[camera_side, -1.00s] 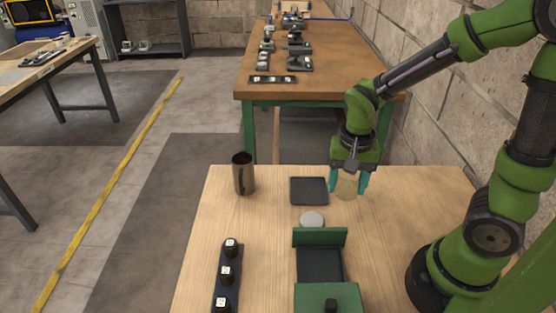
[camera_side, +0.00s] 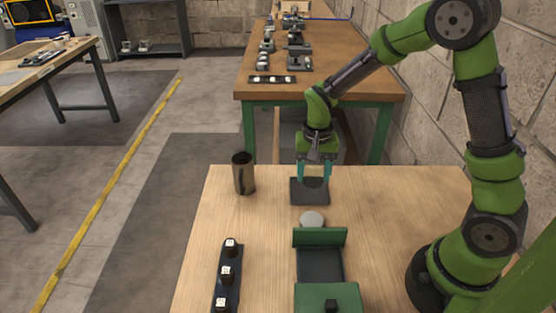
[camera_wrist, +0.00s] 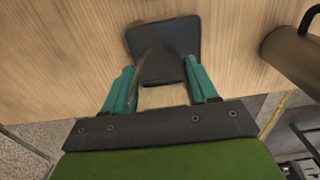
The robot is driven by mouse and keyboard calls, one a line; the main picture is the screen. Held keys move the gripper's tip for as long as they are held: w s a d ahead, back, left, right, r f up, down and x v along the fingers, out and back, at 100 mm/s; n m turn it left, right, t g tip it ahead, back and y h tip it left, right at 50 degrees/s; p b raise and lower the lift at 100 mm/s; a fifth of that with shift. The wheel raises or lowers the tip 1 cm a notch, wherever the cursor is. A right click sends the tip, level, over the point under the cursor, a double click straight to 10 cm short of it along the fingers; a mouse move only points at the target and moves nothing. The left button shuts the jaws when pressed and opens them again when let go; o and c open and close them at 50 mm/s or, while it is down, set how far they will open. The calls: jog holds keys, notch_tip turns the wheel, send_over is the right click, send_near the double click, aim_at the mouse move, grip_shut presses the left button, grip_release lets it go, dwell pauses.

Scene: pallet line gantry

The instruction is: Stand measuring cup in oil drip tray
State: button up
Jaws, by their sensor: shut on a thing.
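The oil drip tray (camera_side: 308,197) is a flat dark square on the wooden table. My gripper points down over the tray's back part. In the wrist view, the tray (camera_wrist: 182,35) lies beyond the fingertips, with a dark rounded shape across its near side. I cannot tell whether the cup touches the tray.
A dark metal mug with a handle (camera_side: 243,176) stands left of the tray.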

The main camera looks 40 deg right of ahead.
aim_at(309, 180)
jog(key=shift+w, duration=0.45)
jog(key=shift+w+f, duration=0.15)
jog(key=shift+f, duration=1.65)
jog(key=shift+f, duration=0.15)
jog(key=o, duration=1)
jog(key=shift+o, duration=0.2)
